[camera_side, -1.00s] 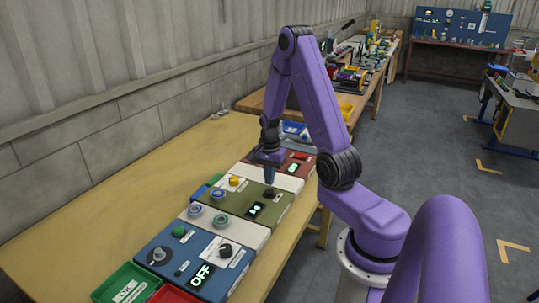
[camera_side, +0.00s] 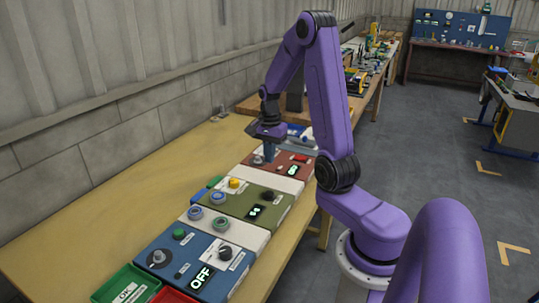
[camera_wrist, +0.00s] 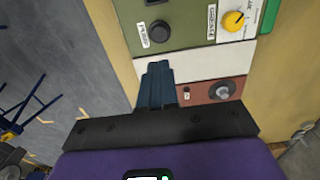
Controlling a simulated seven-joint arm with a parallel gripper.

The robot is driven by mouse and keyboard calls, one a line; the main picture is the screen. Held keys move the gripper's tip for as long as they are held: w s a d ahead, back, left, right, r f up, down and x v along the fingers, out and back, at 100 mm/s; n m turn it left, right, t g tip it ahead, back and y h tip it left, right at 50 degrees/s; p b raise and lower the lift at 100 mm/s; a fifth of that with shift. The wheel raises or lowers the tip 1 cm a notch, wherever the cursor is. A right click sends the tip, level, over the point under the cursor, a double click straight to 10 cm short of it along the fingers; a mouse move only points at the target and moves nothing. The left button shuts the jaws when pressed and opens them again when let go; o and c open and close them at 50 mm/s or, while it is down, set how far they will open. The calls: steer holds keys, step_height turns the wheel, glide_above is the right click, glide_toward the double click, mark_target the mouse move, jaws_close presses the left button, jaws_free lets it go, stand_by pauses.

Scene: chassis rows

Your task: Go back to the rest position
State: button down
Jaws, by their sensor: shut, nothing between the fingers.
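My purple arm reaches over the row of chassis on the wooden bench. My gripper (camera_side: 270,153) is shut and empty, pointing down above the red-brown chassis (camera_side: 277,168). In the wrist view its blue fingers (camera_wrist: 159,80) are together, in front of the pale strip (camera_wrist: 205,67) between two chassis. The green chassis (camera_side: 250,205) with a yellow knob (camera_side: 234,183) and a black knob (camera_side: 267,195) stands nearer the side camera. The fingers look apart from the panels, but the exact height is hard to tell.
The blue chassis (camera_side: 165,254) with an OFF display stands at the near end, beside a green tray (camera_side: 125,285) and a red tray (camera_side: 172,296). The bench's left part (camera_side: 90,220) is bare. A corrugated wall runs along the left.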

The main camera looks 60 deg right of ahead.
stand_by(0.3)
steer(key=s+a+r+n, duration=0.1)
steer(key=a+r+n, duration=0.1)
steer(key=a+n, duration=0.65)
steer(key=s+a+r+n, duration=0.1)
steer(key=a+r+n, duration=0.1)
steer(key=a+n, duration=0.65)
steer(key=s+a+r+n, duration=0.1)
steer(key=s+a+n, duration=0.5)
steer(key=s, duration=0.3)
steer(key=s+a+r+n, duration=0.1)
steer(key=s+a+n, duration=0.4)
steer(key=s+n, duration=0.2)
steer(key=shift+s+a+r+n, duration=0.3)
steer(key=shift+s+a+r, duration=0.05)
steer(key=shift+s, duration=0.75)
